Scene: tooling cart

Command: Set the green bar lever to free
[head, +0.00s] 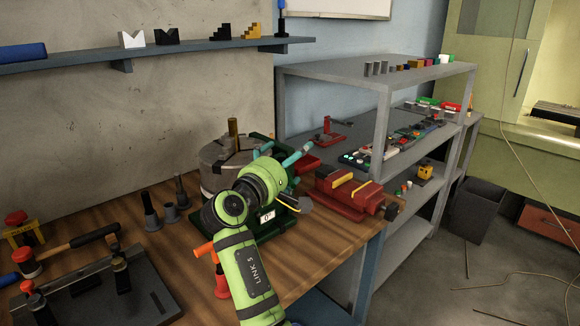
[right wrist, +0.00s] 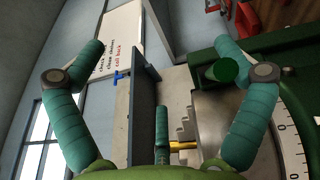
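A dark green round bar (right wrist: 220,70), seen nearly end-on in the right wrist view, stands by the dark green base of a rotary table with a degree scale; I take it for the bar lever. My right gripper (right wrist: 157,48) is open, its teal fingers wide apart. The bar is close beside the right-hand finger; I cannot tell whether they touch. In the head view my right gripper (head: 296,160) is over the near right side of the rotary table (head: 222,160). My wrist hides much of the table and the lever there. My left gripper is not in view.
A red vise (head: 347,190) stands just right of the rotary table. Tool holders (head: 170,211) stand at its left. A dark plate fixture (head: 100,285) lies at the front left of the wooden bench (head: 186,238). A grey shelf unit (head: 385,75) is behind at right.

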